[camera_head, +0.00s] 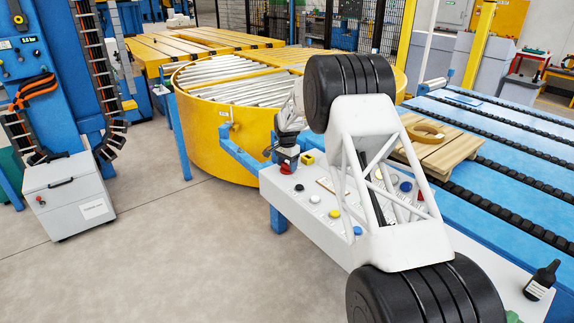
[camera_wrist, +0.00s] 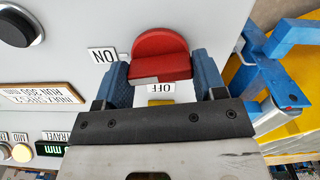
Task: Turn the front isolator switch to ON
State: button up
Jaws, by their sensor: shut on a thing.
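The red isolator switch (camera_wrist: 160,55) sits on the white panel in the wrist view. An ON label (camera_wrist: 103,55) is to its left and an OFF label (camera_wrist: 161,88) is just below it, both upside down in this view. My gripper (camera_wrist: 160,72) has one blue finger on each side of the red knob and is shut on it. I cannot tell exactly which label the knob points to.
A black knob (camera_wrist: 18,27) and a green display (camera_wrist: 50,149) are beside the switch. Several coloured buttons, including a yellow one (camera_head: 334,213), line the console. A blue rail and the yellow turntable (camera_head: 215,125) stand close behind the switch. Open floor lies left.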

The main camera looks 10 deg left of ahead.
aim_at(287, 164)
jog(key=shift+r+m, duration=0.1)
jog(key=shift+m, duration=0.8)
jog(key=o, duration=0.9)
jog(key=shift+r, duration=3.85)
